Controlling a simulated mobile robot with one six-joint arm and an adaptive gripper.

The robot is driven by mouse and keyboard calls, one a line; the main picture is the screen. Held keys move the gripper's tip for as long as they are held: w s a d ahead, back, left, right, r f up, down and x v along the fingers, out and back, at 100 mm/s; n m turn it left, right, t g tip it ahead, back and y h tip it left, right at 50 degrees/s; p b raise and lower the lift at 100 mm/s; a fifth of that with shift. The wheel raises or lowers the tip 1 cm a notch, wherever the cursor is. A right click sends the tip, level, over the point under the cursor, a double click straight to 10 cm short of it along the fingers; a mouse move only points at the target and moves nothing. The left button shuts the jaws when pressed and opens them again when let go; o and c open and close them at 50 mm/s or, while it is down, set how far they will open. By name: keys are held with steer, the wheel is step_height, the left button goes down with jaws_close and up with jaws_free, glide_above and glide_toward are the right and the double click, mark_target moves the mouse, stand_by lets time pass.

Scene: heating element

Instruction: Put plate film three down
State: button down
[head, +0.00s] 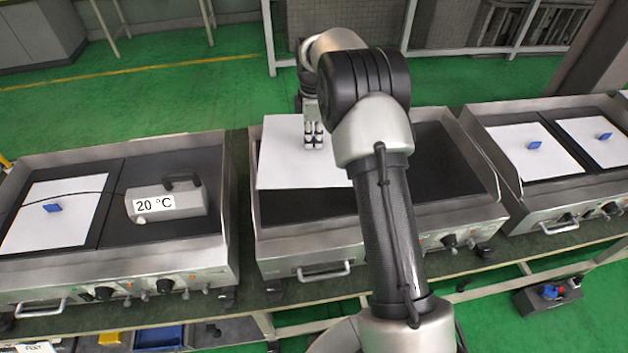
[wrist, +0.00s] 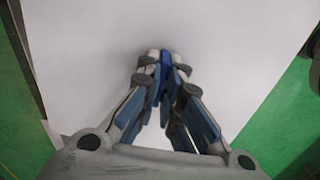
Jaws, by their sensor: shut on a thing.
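A white plate film (head: 285,165) with a blue tab shows over the left part of the middle griddle (head: 430,160). In the wrist view the white film (wrist: 90,60) fills most of the picture, with its blue tab (wrist: 165,58) between my fingertips. My gripper (head: 314,143) is shut on that tab. Green floor shows past the film's sides in the wrist view. The exact gap between film and griddle is hard to tell. The tab is hidden by my fingers in the head view.
The left griddle (head: 118,168) bears a white film (head: 55,225) with a blue tab and a metal device (head: 170,203) reading 20 °C. The right griddle (head: 478,112) bears two films (head: 510,160) (head: 600,155) with blue tabs. The middle griddle's right part is bare, partly behind my arm.

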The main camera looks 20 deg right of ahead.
steer(key=shift+w+d+n, duration=0.4)
steer(key=shift+d+n, duration=0.05)
steer(key=shift+n, duration=0.05)
steer(key=shift+w+d+f, duration=0.15)
steer(key=shift+n, duration=0.3)
step_height(320, 180, down, 20)
steer(key=b, duration=0.5)
steer(key=shift+w+r, duration=0.1)
steer(key=shift+r, duration=0.1)
steer(key=shift+f, duration=0.2)
steer(key=c, duration=1.8)
jaws_free()
steer(key=shift+r, duration=0.2)
